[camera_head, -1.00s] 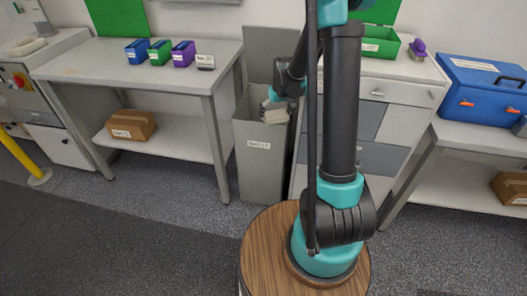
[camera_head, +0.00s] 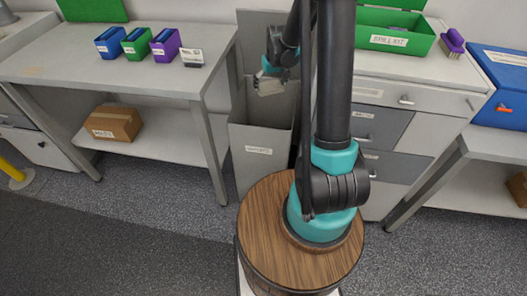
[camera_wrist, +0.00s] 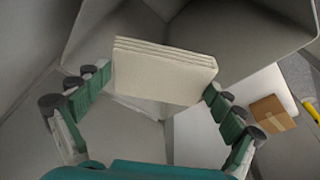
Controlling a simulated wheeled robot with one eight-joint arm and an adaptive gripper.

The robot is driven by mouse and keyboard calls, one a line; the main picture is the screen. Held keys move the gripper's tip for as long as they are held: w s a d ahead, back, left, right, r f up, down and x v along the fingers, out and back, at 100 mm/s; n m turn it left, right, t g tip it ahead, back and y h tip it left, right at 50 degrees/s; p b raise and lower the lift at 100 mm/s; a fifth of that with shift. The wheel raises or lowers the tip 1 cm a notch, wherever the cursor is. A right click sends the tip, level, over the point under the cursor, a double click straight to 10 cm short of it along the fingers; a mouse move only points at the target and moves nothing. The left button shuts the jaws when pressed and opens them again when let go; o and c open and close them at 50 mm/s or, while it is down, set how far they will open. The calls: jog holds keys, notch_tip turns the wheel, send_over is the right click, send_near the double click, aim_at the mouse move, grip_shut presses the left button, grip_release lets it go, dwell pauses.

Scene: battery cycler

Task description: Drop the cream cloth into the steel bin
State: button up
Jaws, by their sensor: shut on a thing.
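The cream cloth (camera_wrist: 165,72) is a folded, layered block held between the two fingers of my gripper (camera_wrist: 158,85) in the wrist view. In the head view the cloth (camera_head: 270,87) shows as a pale piece below my gripper (camera_head: 265,78). The steel bin (camera_head: 258,150) is a tall grey box with a label on its front and its lid raised at the back. My gripper is shut on the cloth over the bin's open top. In the wrist view the bin's inner walls (camera_wrist: 95,35) lie below and around the cloth.
A grey workbench (camera_head: 60,75) with blue, green and purple boxes stands to the bin's left. A drawer cabinet (camera_head: 425,125) with an open green box (camera_head: 395,35) stands to its right. A cardboard box (camera_head: 113,123) lies on the bench's lower shelf.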

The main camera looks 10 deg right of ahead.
jog(key=shift+f, duration=2.75)
jog(key=o, duration=0.9)
jog(key=shift+r, duration=0.1)
jog(key=v, duration=1.2)
